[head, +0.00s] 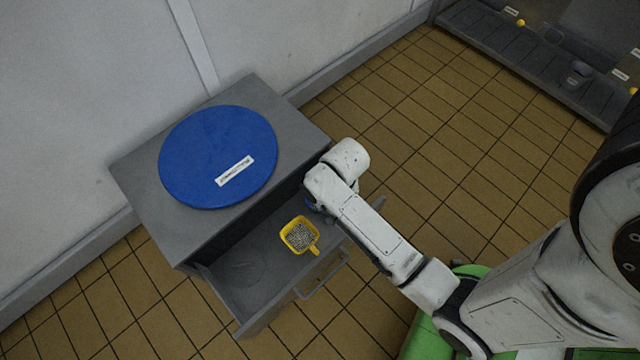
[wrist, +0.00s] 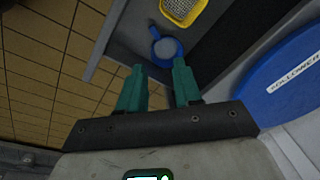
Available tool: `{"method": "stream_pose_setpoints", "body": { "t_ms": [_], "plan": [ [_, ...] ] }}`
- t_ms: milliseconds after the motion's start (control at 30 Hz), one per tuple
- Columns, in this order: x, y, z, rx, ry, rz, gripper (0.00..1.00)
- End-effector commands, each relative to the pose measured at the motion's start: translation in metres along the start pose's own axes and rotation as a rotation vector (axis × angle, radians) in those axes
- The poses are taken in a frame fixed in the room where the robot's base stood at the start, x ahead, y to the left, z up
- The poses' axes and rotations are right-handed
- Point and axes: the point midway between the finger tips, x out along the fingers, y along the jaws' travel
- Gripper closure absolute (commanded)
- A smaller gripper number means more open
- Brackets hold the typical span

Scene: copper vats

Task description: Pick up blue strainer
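The blue strainer (wrist: 166,48) lies in the open drawer (wrist: 125,37), seen in the wrist view just beyond my fingertips. It is small and round, with a short handle. In the head view only a sliver of blue (head: 309,204) shows beside my arm, which hides the rest. My gripper (wrist: 158,66) has two teal fingers, spread apart with nothing between them. They point toward the blue strainer, which appears between and just past the tips; I cannot tell the exact gap. The fingers are hidden in the head view.
A yellow square strainer (head: 299,236) lies in the drawer beside the blue one. The grey cabinet (head: 150,178) carries a large blue round lid (head: 205,150) with a label. The drawer has a front handle (head: 324,277). Tiled floor (head: 450,130) is clear to the right.

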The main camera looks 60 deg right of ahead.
Motion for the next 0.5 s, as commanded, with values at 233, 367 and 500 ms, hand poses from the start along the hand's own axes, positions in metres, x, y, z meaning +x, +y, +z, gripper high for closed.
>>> {"method": "stream_pose_setpoints", "body": {
  "t_ms": [233,367,500],
  "plan": [
    [0.133,0.015,-0.036,0.443,0.014,-0.006,0.66],
    [0.177,0.023,-0.051,0.632,0.021,-0.008,0.66],
    [0.205,0.031,-0.063,0.772,0.027,-0.011,0.66]
  ]
}}
